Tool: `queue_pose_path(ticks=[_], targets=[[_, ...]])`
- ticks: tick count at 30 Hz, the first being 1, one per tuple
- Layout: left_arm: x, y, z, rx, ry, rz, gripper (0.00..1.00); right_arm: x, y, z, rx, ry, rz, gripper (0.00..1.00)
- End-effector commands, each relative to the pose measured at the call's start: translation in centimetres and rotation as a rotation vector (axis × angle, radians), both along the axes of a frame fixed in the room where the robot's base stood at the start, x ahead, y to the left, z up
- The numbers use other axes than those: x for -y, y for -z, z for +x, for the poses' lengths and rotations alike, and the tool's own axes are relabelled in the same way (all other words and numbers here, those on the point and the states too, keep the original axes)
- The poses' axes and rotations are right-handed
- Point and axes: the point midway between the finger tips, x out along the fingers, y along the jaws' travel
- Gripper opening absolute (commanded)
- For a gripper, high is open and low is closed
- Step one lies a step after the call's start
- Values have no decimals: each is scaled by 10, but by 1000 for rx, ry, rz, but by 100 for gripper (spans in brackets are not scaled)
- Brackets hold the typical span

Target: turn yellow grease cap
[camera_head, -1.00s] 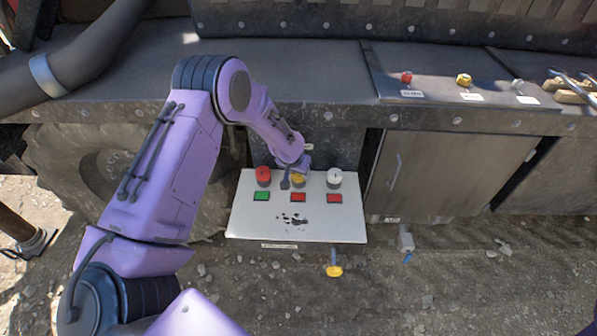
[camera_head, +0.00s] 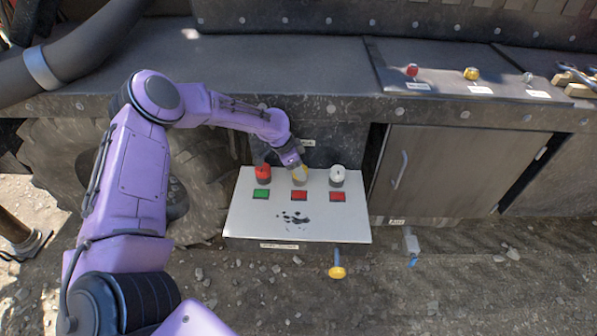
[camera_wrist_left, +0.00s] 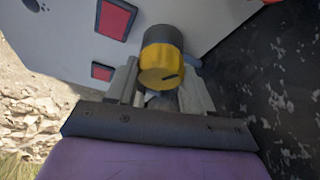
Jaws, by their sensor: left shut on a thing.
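The yellow grease cap (camera_head: 300,174) is the middle one of three caps on the white panel. In the left wrist view the yellow cap (camera_wrist_left: 162,68) has a dark band and a small dark mark on its face. My left gripper (camera_head: 294,163) reaches it from behind and above. In the left wrist view its fingers (camera_wrist_left: 158,92) are on both sides of the cap, shut on it. The gripper partly hides the cap in the head view. My right gripper is not in view.
A red cap (camera_head: 263,172) and a white cap (camera_head: 338,175) flank the yellow one on the white panel (camera_head: 245,220). A green and two red squares sit in front. A yellow knob (camera_head: 337,271) hangs below. A cabinet door (camera_head: 430,170) is at right.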

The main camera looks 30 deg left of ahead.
Motion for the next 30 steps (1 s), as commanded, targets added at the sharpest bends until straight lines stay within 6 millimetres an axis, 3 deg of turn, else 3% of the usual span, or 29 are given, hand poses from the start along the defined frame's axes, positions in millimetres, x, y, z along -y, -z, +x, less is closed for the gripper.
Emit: queue_pose_path(ticks=[10,25,26,27,28,30], targets=[[-2,1,1,0,122,2,21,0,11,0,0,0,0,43],[-1,0,1,0,140,2,21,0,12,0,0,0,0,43],[-1,0,1,0,140,2,55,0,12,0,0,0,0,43],[-1,0,1,0,140,2,68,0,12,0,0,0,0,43],[-1,0,1,0,140,2,77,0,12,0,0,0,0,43],[-1,0,1,0,140,1,77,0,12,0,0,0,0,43]])
